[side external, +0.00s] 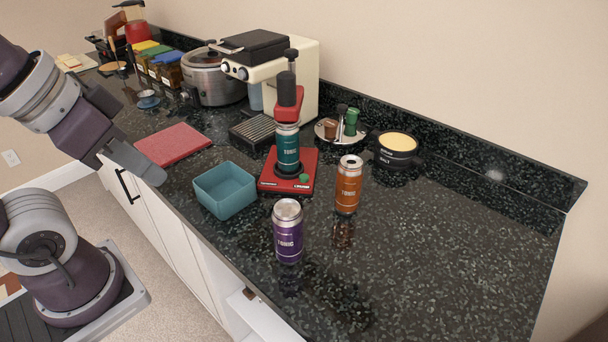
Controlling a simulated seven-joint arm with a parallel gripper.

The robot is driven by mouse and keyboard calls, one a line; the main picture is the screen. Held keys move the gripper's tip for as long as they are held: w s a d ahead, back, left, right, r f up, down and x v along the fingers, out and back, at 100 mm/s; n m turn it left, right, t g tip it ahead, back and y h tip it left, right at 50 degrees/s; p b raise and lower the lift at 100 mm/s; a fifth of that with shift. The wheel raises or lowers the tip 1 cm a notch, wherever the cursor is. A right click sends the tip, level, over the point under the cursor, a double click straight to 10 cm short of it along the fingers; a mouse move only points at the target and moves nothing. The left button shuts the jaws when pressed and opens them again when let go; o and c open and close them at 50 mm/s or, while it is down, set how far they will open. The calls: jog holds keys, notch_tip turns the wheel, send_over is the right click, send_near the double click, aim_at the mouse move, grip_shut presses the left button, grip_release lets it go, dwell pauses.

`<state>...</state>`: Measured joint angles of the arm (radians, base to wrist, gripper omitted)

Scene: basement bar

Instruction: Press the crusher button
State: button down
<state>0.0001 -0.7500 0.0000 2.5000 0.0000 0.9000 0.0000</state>
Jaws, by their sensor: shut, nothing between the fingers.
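The crusher (268,184) is a red stand with a black and red press head (288,95) above its base. A teal tonic can (288,146) stands upright in it, under the head. The green crusher button (304,178) is on the front right corner of the red base. My gripper (157,178) is shut and empty. In the picture it is left of the crusher, near the counter's front edge by the red board, well apart from the button.
A blue open bin (195,188) stands left of the crusher, between it and my gripper. A purple can (288,248) and an orange can (348,186) stand in front and to the right. A red board (173,145) lies farther left. A coffee machine (300,75) stands behind.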

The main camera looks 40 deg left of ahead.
jog(key=m+t+y, duration=0.1)
jog(key=m+t, duration=0.3)
jog(key=m, duration=0.4)
send_over(301, 178)
notch_tip(301, 178, down, 9)
jog(key=shift+f, duration=0.15)
jog(key=shift+f, duration=4.4)
jog(key=shift+f, duration=0.15)
jog(key=shift+f, duration=0.25)
